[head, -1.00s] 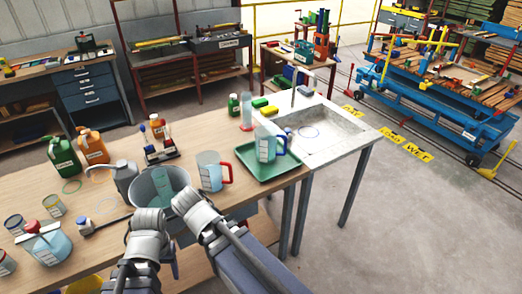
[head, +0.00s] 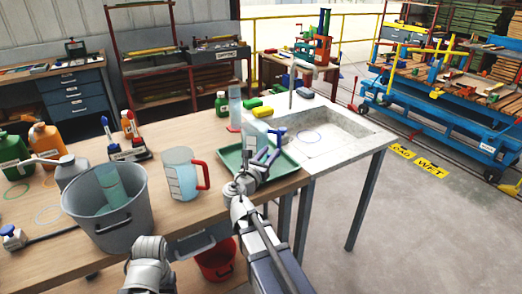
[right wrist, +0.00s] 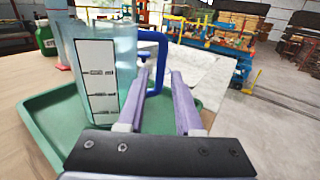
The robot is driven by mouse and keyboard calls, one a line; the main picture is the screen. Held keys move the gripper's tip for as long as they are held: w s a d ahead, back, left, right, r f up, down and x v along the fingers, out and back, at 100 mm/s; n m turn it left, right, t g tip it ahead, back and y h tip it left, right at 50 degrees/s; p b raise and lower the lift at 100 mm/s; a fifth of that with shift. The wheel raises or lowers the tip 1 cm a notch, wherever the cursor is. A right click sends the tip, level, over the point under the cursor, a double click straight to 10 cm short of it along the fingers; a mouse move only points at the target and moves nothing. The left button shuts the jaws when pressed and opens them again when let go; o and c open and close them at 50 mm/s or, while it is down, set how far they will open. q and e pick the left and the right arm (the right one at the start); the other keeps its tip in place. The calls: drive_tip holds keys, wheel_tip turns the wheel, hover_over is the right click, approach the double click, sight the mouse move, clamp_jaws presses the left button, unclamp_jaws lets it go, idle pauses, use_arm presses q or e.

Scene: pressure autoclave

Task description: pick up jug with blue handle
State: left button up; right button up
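The jug with the blue handle (head: 253,139) stands in the green tray (head: 286,172), partly hidden behind my right gripper (head: 266,156). In the right wrist view the clear jug (right wrist: 98,75), with a white marked label, stands at the left and its blue handle (right wrist: 162,48) is on its right side. My right gripper (right wrist: 159,72) is open, its two purple-grey fingers pointing at the handle. The handle shows between the fingertips, nearer the left finger; I cannot tell whether they touch. Only my left arm's wrist shows at the bottom of the head view.
A red-handled jug (head: 180,175) and a grey bucket (head: 108,208) stand left of the tray. A sink (head: 322,135) lies to the right. A green bottle (head: 221,104) and a clear cylinder (head: 235,108) stand behind. A red bucket (head: 216,262) is below the bench.

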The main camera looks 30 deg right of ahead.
sight(278, 144)
drive_tip(key=shift+f+b+x, duration=0.15)
drive_tip(key=shift+x, duration=1.8)
drive_tip(key=shift+f+b+x, duration=0.15)
drive_tip(key=shift+f+x, duration=0.05)
drive_tip(key=shift+x, duration=1.75)
drive_tip(key=shift+s, duration=0.15)
clamp_jaws()
